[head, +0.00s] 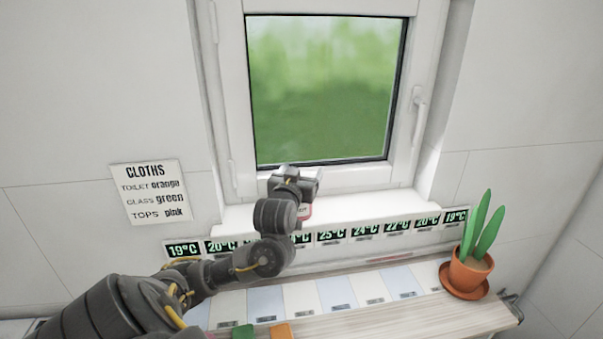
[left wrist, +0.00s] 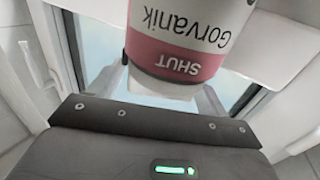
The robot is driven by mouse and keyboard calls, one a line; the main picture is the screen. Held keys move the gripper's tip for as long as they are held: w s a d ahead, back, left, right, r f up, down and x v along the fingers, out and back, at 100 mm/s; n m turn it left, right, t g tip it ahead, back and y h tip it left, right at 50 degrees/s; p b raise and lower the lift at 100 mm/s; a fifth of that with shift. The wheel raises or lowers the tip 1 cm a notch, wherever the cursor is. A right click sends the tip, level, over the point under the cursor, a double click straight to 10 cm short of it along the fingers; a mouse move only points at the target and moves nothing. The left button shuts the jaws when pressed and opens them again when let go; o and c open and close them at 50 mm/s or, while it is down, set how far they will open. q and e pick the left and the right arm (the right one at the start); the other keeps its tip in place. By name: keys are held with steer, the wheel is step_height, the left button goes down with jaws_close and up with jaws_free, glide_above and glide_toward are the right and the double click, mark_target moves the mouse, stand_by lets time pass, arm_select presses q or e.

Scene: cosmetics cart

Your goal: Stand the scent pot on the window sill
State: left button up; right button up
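The scent pot (left wrist: 180,45) is white with a pink band reading "SHUT" and the name "Gorvanik". It appears upside down in the left wrist view, its narrower white end towards my palm. In the head view only a small pink and white part of the pot (head: 304,212) shows below my left gripper (head: 306,181). That gripper is shut on the pot's white end, though the finger contact is mostly hidden. The white window sill (head: 375,207) lies under the window. The pot is at the sill; whether its base touches it is hidden. My right gripper is not in view.
A row of temperature displays (head: 331,235) runs below the sill. A potted plant (head: 469,270) stands at the right of the wooden shelf (head: 420,318). Green (head: 243,331) and orange (head: 281,331) items lie at its front. The sill right of the gripper is clear.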

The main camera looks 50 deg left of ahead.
arm_select(q)
steer(key=shift+r, duration=0.2)
steer(key=p+v, duration=0.9)
steer(key=v, duration=0.3)
stand_by(0.7)
